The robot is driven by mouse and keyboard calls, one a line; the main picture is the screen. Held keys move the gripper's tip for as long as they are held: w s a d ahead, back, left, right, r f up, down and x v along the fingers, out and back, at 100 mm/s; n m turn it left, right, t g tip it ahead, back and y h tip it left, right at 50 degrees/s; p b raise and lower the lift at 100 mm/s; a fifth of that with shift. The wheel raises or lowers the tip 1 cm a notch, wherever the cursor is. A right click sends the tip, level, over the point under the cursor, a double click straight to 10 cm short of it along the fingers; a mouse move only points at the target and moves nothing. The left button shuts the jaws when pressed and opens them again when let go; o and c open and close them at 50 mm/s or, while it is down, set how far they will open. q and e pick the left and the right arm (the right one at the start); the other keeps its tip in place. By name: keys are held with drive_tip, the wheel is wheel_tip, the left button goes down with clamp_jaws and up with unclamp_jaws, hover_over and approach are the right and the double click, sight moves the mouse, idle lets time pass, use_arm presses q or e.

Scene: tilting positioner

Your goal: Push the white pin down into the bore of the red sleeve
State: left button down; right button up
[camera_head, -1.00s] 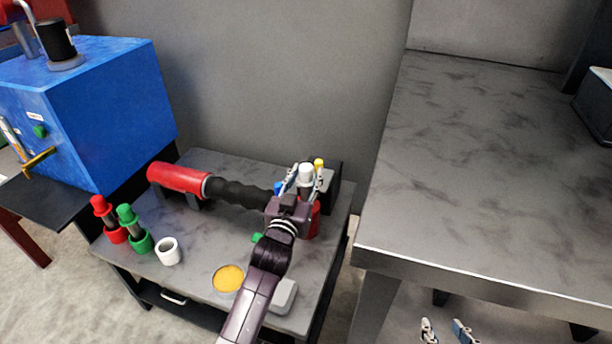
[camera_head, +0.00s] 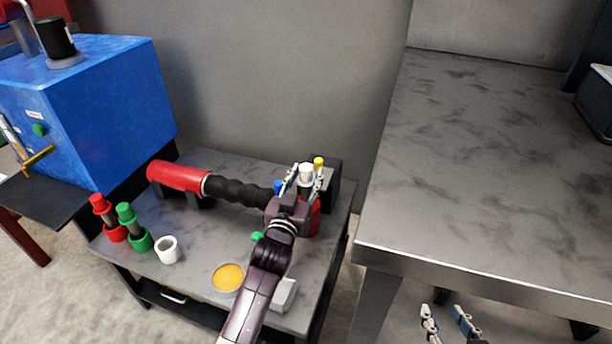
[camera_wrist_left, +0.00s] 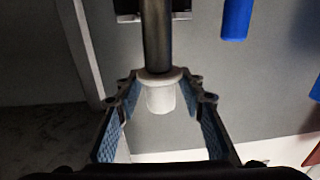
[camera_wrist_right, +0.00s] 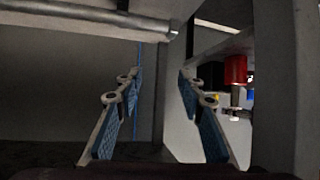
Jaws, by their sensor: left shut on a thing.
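The white pin (camera_head: 306,174) stands upright at the right end of the low grey table. My left gripper (camera_head: 305,181) is shut on it, with one finger on each side. In the left wrist view the white piece (camera_wrist_left: 161,97) sits between the fingertips (camera_wrist_left: 160,92), with a dark rod against its collar. The red sleeve (camera_head: 314,219) shows just below and behind the left gripper, mostly hidden by it. I cannot see the bore or how deep the pin sits. My right gripper (camera_head: 447,318) is open and empty, low in front of the right-hand table; its fingers also show in the right wrist view (camera_wrist_right: 158,88).
A red cylinder with a black ribbed grip (camera_head: 180,177) lies behind the left gripper. Red and green capped parts (camera_head: 130,226), a white ring (camera_head: 168,250) and a yellow-filled dish (camera_head: 228,278) stand to the left. The right-hand table (camera_head: 480,170) is mostly clear.

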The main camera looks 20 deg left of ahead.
use_arm(q)
drive_tip(key=shift+r, duration=0.15)
use_arm(e)
drive_tip(key=shift+w+r, duration=0.1)
drive_tip(key=shift+r, duration=0.05)
drive_tip(key=shift+w+a+r+t, duration=0.15)
drive_tip(key=shift+w+r+t, duration=0.05)
drive_tip(key=shift+r+t, duration=0.1)
use_arm(q)
drive_tip(key=shift+f, duration=0.2)
use_arm(e)
drive_tip(key=shift+w+r, duration=0.25)
drive_tip(key=shift+r, duration=0.05)
drive_tip(key=shift+a, duration=0.1)
use_arm(q)
drive_tip(key=shift+f, duration=0.1)
use_arm(e)
drive_tip(key=shift+w+r+t+y, duration=0.25)
drive_tip(key=shift+r+t+y, duration=0.05)
drive_tip(key=shift+r+t, duration=0.1)
use_arm(q)
drive_tip(key=shift+f+b, duration=0.25)
drive_tip(key=shift+b, duration=0.1)
use_arm(e)
drive_tip(key=shift+w+a+r+t, duration=0.25)
drive_tip(key=shift+w+r+t, duration=0.1)
drive_tip(key=shift+r, duration=0.3)
drive_tip(key=shift+w+r, duration=0.15)
drive_tip(key=shift+r, duration=0.15)
